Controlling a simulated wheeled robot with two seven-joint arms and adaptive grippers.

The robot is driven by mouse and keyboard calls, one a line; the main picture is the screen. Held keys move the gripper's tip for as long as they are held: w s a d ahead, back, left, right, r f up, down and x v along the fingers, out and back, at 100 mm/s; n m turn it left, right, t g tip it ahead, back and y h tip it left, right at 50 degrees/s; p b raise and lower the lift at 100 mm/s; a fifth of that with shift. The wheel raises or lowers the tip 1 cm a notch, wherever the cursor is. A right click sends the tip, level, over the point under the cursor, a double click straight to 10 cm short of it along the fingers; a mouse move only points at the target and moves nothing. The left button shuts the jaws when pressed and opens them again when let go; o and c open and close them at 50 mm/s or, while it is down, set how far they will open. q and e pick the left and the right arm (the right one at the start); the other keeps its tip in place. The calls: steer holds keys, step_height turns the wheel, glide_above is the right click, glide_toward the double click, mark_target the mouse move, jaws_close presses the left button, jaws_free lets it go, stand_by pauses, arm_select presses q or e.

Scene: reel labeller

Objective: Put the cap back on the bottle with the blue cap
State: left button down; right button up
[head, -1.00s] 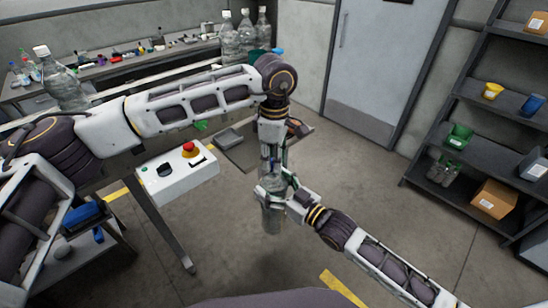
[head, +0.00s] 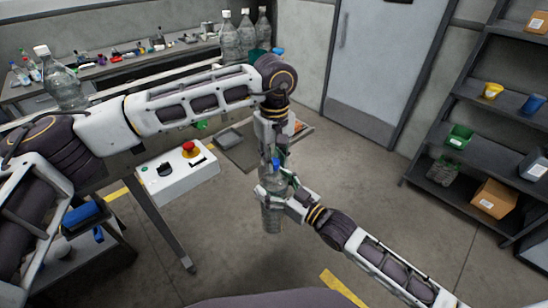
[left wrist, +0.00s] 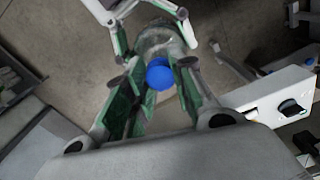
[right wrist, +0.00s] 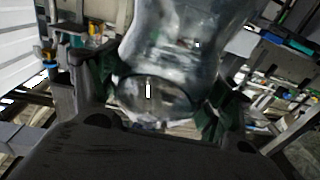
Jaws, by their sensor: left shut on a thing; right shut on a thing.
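My right gripper (head: 284,197) is shut around the clear bottle (head: 271,216) and holds it upright in the air, clear of the floor. In the right wrist view the bottle (right wrist: 185,45) stands between the green-padded fingers (right wrist: 155,100). My left gripper (head: 273,160) points down from above, shut on the blue cap (head: 276,162). In the left wrist view the blue cap (left wrist: 160,75) lies between the fingertips, directly over the top of the bottle (left wrist: 160,42). The neck is hidden below the cap, so I cannot tell whether the cap is seated on it.
A control box (head: 178,177) with a red button stands left of the grippers. Several white-capped clear bottles (head: 246,33) stand at the back, and another (head: 62,82) at the far left. A dark shelf (head: 470,150) is at right. Open floor surrounds the held bottle.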

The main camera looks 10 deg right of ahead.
arm_select(q)
steer(key=c, duration=1.3)
jaws_free()
steer(key=shift+w+r, duration=0.1)
steer(key=shift+w, duration=0.05)
steer(key=shift+o, duration=0.9)
steer(key=shift+r, duration=0.1)
step_height(320, 180, up, 12)
steer(key=shift+d+f, duration=0.1)
steer(key=shift+f, duration=0.1)
